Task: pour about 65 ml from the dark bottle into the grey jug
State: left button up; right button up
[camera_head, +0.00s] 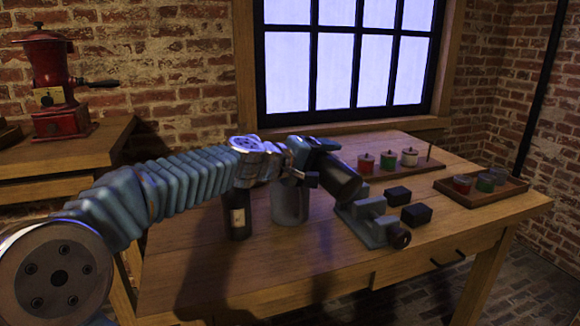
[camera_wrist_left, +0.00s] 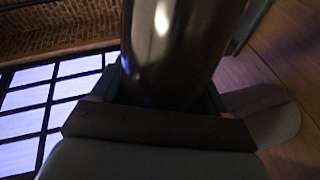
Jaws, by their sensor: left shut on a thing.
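My left gripper (camera_head: 312,168) is shut on a dark bottle (camera_head: 339,178), held tilted above the table. In the left wrist view the glossy dark bottle (camera_wrist_left: 178,50) fills the space between the jaws; its mouth is not clear. The grey jug (camera_head: 290,204) stands upright on the table, below and a little left of the gripper. The arm partly hides its top, and its contents do not show. I cannot see any liquid stream. My right gripper is not in view.
Another dark bottle with a pale label (camera_head: 237,217) stands left of the jug. A grey-green vise-like device (camera_head: 372,222) stands to the right, beside two black blocks (camera_head: 416,215). Trays (camera_head: 482,196) with small coloured jars are farther right. The front table surface is clear.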

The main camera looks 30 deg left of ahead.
pick_arm(q)
jog(key=shift+d, duration=0.1)
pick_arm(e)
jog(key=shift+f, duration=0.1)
